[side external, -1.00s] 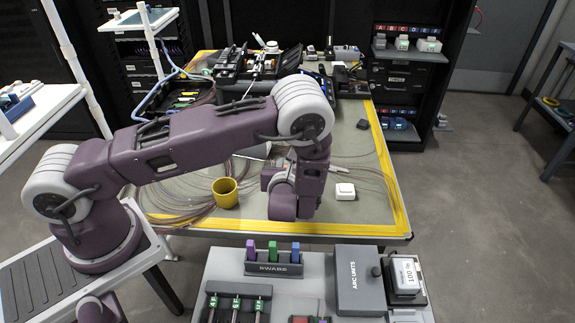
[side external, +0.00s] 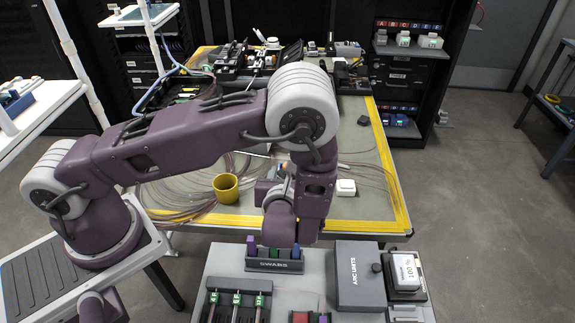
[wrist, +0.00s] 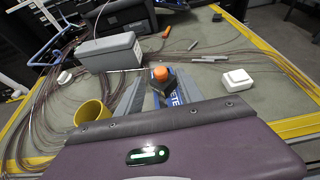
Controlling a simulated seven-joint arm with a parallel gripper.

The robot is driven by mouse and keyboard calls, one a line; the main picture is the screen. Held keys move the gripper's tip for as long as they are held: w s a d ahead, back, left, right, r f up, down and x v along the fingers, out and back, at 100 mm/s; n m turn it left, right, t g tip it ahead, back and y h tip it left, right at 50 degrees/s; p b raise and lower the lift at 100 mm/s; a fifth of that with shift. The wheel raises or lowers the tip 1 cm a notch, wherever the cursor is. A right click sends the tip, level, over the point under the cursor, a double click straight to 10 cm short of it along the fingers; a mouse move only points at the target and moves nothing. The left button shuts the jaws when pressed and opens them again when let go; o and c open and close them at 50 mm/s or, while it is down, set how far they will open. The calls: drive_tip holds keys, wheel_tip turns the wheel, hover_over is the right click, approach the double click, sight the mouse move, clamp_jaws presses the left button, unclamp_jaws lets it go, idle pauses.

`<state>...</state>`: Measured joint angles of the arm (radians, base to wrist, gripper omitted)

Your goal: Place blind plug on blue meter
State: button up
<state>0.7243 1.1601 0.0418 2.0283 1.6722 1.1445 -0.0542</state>
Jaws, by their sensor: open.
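The blue meter (wrist: 170,99) lies on the work mat, in the middle of the wrist view, with part of its white lettering showing. A dark piece with an orange top (wrist: 161,75) is at the meter's far end; I cannot tell whether it is the blind plug or part of the meter. My gripper (wrist: 158,92) is open, with grey fingers partly visible on either side of the meter. The purple hand hides the near part of the meter. In the side external view my wrist covers most of this spot, and the fingertips are hidden.
A yellow cup (side external: 226,187) stands left of my wrist, among loose coiled fibres. A white box (side external: 345,187) sits to the right. A grey box (wrist: 112,52) is behind the meter. A swab rack (side external: 273,262) and an arc units box (side external: 360,277) stand on the near table.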

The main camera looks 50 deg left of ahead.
drive_tip(key=s+a+r+n+g+h, duration=0.1)
drive_tip(key=s+a+r+n+g, duration=0.25)
drive_tip(key=s+r+n, duration=0.5)
drive_tip(key=s+a+r+n+g+h, duration=0.1)
drive_tip(key=s+a+r+n+g, duration=0.2)
drive_tip(key=s+r+n+g, duration=0.35)
drive_tip(key=s+d+r+n+t+h, duration=0.6)
drive_tip(key=s+d+r+n+h, duration=0.1)
drive_tip(key=r+n, duration=0.4)
drive_tip(key=shift+s+d+n+h, duration=0.3)
drive_tip(key=shift+s+d+n, duration=0.2)
drive_tip(key=shift+s+d, duration=0.25)
